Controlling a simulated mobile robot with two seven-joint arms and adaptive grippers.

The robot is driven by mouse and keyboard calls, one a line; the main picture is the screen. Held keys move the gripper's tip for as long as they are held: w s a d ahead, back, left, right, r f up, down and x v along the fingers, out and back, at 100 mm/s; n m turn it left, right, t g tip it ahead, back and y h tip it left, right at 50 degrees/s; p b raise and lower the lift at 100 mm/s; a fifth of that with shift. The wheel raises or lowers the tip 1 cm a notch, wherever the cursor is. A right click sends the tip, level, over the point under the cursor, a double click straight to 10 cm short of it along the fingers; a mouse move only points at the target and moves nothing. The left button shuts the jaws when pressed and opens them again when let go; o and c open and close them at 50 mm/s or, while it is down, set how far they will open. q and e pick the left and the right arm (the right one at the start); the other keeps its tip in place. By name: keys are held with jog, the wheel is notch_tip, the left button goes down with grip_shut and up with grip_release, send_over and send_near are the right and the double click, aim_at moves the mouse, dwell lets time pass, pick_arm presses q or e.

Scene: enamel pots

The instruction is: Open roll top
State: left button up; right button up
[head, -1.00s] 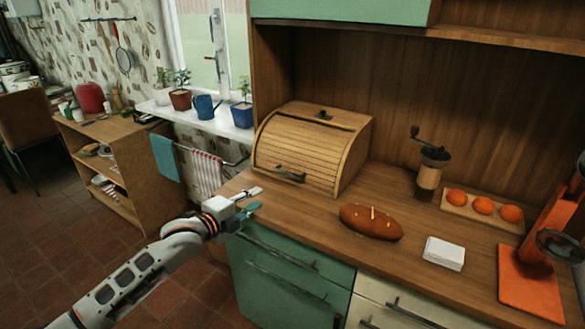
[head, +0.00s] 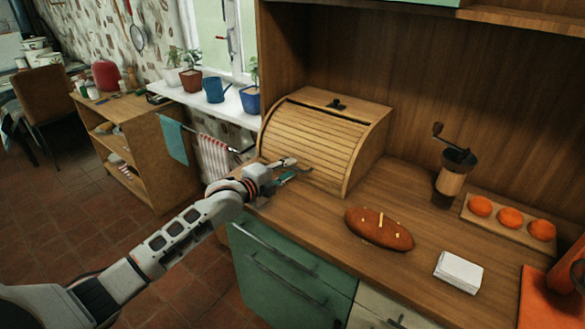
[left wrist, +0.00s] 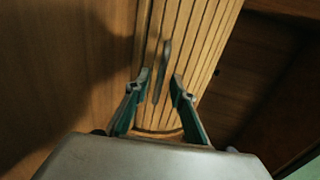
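A wooden roll-top bread box (head: 318,140) stands on the counter with its slatted front down. Its dark handle (left wrist: 162,70) shows low on the slats in the left wrist view. My left gripper (head: 291,169) is at the lower front of the box. In the left wrist view its two teal fingers (left wrist: 160,79) are apart, one on each side of the handle, which lies between them. I cannot tell whether a finger touches it. In the head view the gripper largely hides the handle. My right gripper is in neither view.
On the counter (head: 320,218), a loaf (head: 379,229) lies in front of the box, with a white stack (head: 458,271) to its right. A coffee grinder (head: 455,176) and orange fruits on a board (head: 509,217) are further right. A windowsill with pots is at left.

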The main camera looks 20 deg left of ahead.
pick_arm(q)
jog(key=shift+x, duration=1.15)
grip_shut()
